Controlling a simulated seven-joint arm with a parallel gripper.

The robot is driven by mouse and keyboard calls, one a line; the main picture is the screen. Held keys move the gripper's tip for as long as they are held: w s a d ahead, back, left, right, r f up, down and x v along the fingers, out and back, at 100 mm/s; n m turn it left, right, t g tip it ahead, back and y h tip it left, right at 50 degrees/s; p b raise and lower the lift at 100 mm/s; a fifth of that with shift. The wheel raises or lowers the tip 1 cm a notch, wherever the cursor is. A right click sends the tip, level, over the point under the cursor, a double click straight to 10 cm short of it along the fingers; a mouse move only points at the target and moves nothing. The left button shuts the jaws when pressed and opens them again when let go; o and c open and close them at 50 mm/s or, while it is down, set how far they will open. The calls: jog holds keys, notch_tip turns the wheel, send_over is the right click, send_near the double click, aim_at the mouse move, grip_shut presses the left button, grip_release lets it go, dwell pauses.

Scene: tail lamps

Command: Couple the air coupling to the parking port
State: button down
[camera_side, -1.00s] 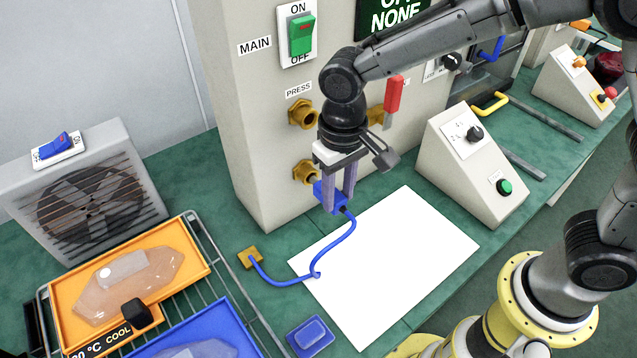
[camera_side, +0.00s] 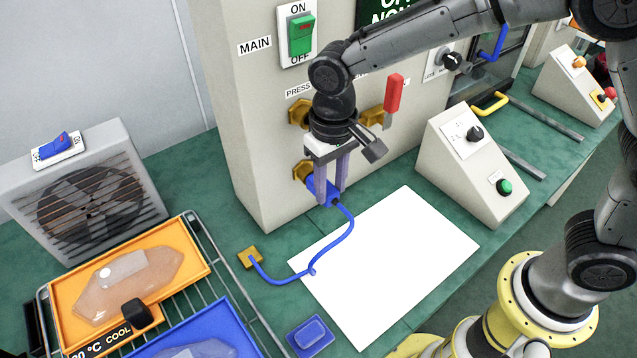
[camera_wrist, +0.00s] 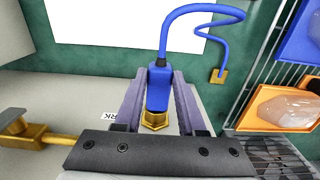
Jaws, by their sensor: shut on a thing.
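The blue air coupling (camera_side: 329,194) is held between the fingers of my gripper (camera_side: 332,196), which is shut on it. The wrist view shows the coupling (camera_wrist: 159,88) between both fingers, its front end at a brass hex port (camera_wrist: 154,120). A partly hidden label ending in "RK" is beside that port. In the side view, this is the lower brass port (camera_side: 301,172) on the beige cabinet, and the coupling's front end meets or overlaps it. I cannot tell how far it is seated. A blue hose (camera_side: 351,233) runs from the coupling's back to a brass block (camera_side: 250,257) on the bench.
An upper brass port (camera_side: 298,113) sits above, near the "PRESS" label. A red-handled valve (camera_side: 393,92) is to the right. A white sheet (camera_side: 395,265) lies on the green bench. A wire rack with orange tray (camera_side: 190,235) stands at left; a sloped control box (camera_side: 470,165) is right.

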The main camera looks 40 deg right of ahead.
jog(key=shift+c, duration=2.1)
grip_release()
notch_tip(320, 180, up, 14)
jog(key=shift+f, duration=0.1)
